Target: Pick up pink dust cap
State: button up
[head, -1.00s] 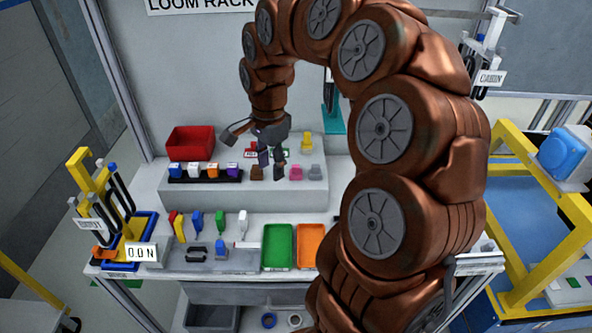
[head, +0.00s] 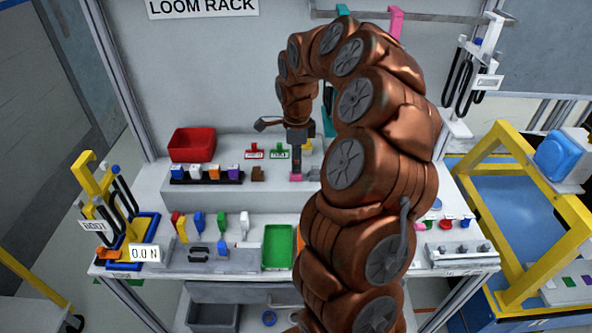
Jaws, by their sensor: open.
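The pink dust cap (head: 296,178) sits on the raised grey shelf of the bench, in the head view. My gripper (head: 296,170) points straight down right at the cap, with its fingers over the cap's upper part. The jaws are open. The fingers hide most of the cap, so I cannot tell whether they touch it or straddle it.
A grey piece (head: 314,174) stands close right of the cap and a brown piece (head: 257,174) to its left. A black strip of coloured connectors (head: 206,175) and a red bin (head: 192,145) are further left. A green tray (head: 277,247) lies in front. My arm hides the bench to the right.

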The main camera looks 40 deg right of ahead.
jog(key=shift+w+f+p, duration=0.15)
jog(key=shift+f+p, duration=0.4)
jog(key=shift+f, duration=1.2)
jog(key=shift+c, duration=0.3)
jog(key=c, duration=0.8)
